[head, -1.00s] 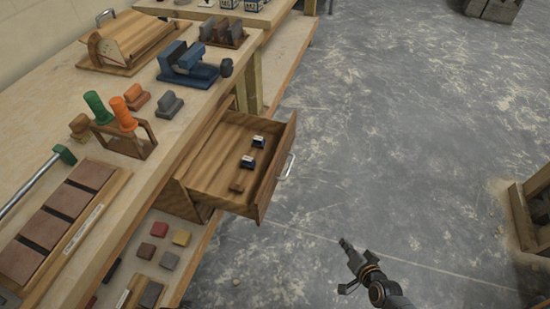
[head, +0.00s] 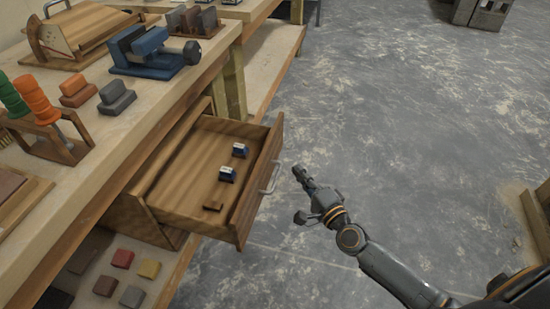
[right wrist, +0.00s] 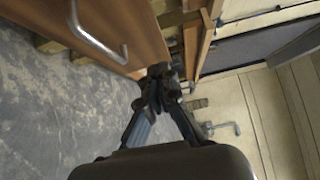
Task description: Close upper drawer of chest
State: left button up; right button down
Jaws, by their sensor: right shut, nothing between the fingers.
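The upper drawer (head: 247,207) of the wooden chest (head: 140,218) is pulled out under the workbench top. Two small blue-and-white items and a small brown piece lie inside it. A metal handle (head: 272,177) is on its front. My right gripper (head: 299,170) is shut and empty, just right of the drawer front in the head view, over the floor. In the right wrist view the shut fingers (right wrist: 158,75) appear near the edge of the drawer front (right wrist: 145,35), with the handle (right wrist: 98,38) at upper left. I cannot tell whether they touch it. My left gripper is not in view.
The workbench (head: 130,140) carries a blue vise (head: 150,55), a tool rack with orange and green handles (head: 45,130) and several blocks. A lower shelf holds coloured samples (head: 148,268). Open concrete floor (head: 400,130) lies to the right, with a wooden crate (head: 538,220) at the right edge.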

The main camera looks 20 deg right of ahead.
aim_at(269, 149)
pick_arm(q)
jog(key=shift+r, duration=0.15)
pick_arm(e)
jog(key=shift+w+a, duration=0.75)
jog(key=shift+w, duration=0.5)
jog(key=shift+w+a, duration=0.7)
jog(key=shift+w, duration=0.6)
jog(key=shift+w+a, duration=0.75)
jog(key=shift+w, duration=0.5)
